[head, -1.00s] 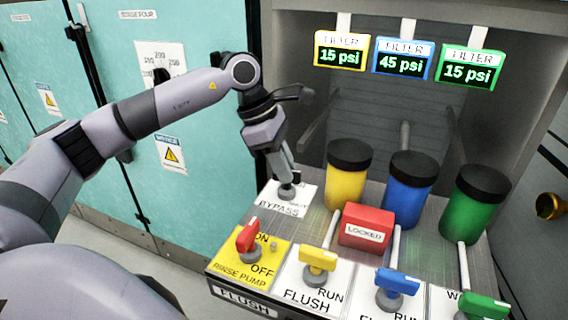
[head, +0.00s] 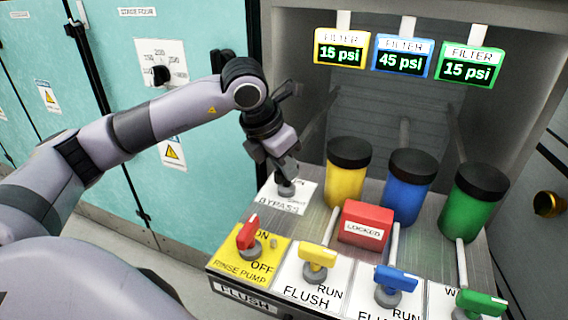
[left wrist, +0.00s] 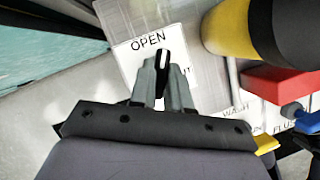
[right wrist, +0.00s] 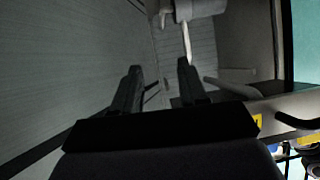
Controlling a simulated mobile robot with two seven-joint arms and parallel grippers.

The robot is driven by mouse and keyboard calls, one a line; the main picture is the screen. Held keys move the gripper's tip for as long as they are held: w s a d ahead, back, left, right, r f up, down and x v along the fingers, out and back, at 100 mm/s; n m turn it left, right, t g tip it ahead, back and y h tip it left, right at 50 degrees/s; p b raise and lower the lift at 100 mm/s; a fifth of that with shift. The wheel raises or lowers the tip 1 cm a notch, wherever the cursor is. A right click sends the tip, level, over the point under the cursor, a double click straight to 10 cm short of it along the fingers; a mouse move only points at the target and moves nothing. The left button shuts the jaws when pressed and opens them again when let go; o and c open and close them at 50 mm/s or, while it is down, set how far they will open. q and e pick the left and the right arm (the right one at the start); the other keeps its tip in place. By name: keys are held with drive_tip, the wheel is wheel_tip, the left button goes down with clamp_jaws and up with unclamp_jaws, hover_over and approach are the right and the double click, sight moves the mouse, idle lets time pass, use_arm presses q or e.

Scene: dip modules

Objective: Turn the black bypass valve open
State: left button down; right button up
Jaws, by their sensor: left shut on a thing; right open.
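The black bypass valve (left wrist: 162,62) stands on a white plate (left wrist: 130,66) marked OPEN. Its white-striped tip points up toward the OPEN word, slightly to its right. My left gripper (left wrist: 164,88) is shut on the valve handle, one finger on each side. In the head view, my left gripper (head: 283,172) reaches down onto the valve's grey base (head: 286,190), and the handle is hidden by the fingers. My right gripper (right wrist: 157,72) is open, with nothing held between its fingers in the right wrist view.
A red LOCKED box (head: 366,224) and yellow (head: 345,187), blue (head: 409,192) and green (head: 473,212) filters stand to the right. A red rinse pump handle (head: 248,232) and a yellow flush handle (head: 318,256) are in front. Teal cabinets line the left.

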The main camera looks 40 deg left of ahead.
use_arm(q)
drive_tip(key=n, duration=0.2)
drive_tip(key=n+y, duration=0.1)
drive_tip(key=n, duration=0.1)
drive_tip(key=shift+s+d+f+y, duration=0.1)
drive_tip(key=shift+d+f+y, duration=0.1)
drive_tip(key=shift+y, duration=0.1)
drive_tip(key=shift+n+y, duration=0.3)
drive_tip(key=shift+n, duration=0.5)
use_arm(e)
drive_tip(key=shift+a+r, duration=0.1)
drive_tip(key=shift+a, duration=0.05)
use_arm(q)
drive_tip(key=shift+f, duration=0.1)
drive_tip(key=c, duration=1.1)
unclamp_jaws()
use_arm(e)
drive_tip(key=shift+r, duration=0.1)
use_arm(q)
drive_tip(key=shift+r, duration=0.4)
drive_tip(key=p+v, duration=0.1)
drive_tip(key=v, duration=0.5)
drive_tip(key=shift+s+d+r, duration=0.1)
drive_tip(key=shift+s+r, duration=0.1)
drive_tip(key=shift+r, duration=0.1)
use_arm(e)
drive_tip(key=shift+s+d+f, duration=0.25)
drive_tip(key=shift+d+f, duration=0.15)
drive_tip(key=shift+d, duration=0.2)
